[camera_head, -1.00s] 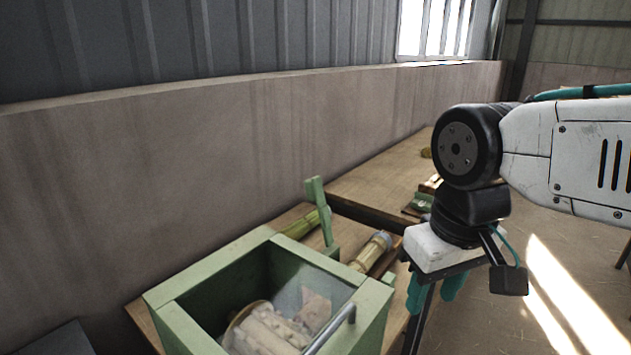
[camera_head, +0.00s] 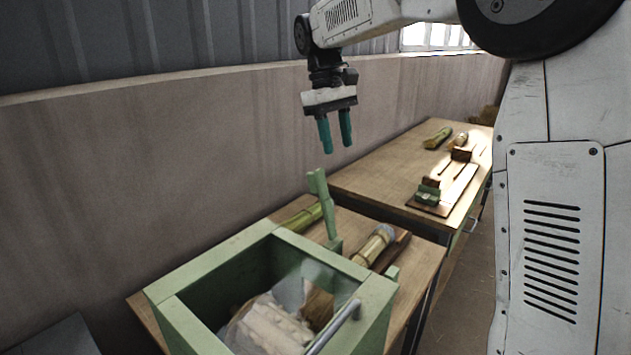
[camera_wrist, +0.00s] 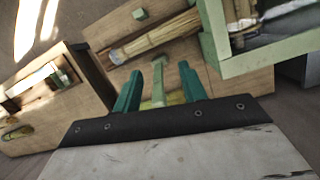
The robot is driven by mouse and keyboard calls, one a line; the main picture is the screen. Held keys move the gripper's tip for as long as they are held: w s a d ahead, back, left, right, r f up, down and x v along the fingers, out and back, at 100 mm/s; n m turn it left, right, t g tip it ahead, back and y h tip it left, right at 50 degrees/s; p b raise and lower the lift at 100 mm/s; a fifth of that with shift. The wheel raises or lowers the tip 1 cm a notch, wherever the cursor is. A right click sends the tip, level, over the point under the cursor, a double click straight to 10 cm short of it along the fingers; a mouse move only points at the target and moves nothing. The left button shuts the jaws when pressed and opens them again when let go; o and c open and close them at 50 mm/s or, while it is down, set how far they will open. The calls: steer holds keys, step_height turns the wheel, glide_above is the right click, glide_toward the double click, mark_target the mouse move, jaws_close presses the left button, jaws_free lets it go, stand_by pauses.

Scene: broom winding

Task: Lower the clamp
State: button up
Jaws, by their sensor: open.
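The clamp appears to be the upright light-green lever (camera_head: 325,208), standing behind the green box machine on the near bench. In the wrist view this green lever (camera_wrist: 158,90) shows between my fingers, pointing towards the camera. My gripper (camera_head: 336,148) has two teal fingers, open and empty. It hangs fingers down, above the lever and apart from it. In the wrist view, my gripper (camera_wrist: 158,64) has a finger on either side of the lever.
The green box machine (camera_head: 215,253) has a metal handle (camera_head: 337,325) at its front. Bundles of straw (camera_head: 303,219) and (camera_head: 373,246) lie near the lever. A second bench (camera_head: 385,175) holds a board with a green block (camera_head: 428,195). The wall runs behind.

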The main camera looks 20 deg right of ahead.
steer(key=n+g, duration=0.1)
steer(key=n, duration=0.1)
glide_toward(316, 180)
step_height(316, 180, down, 3)
steer(key=w, duration=0.2)
steer(key=shift+g+h, duration=0.3)
steer(key=shift+h, duration=0.2)
steer(key=x, duration=0.8)
steer(key=shift+f, duration=0.2)
jaws_close()
steer(key=shift+s+d, duration=0.1)
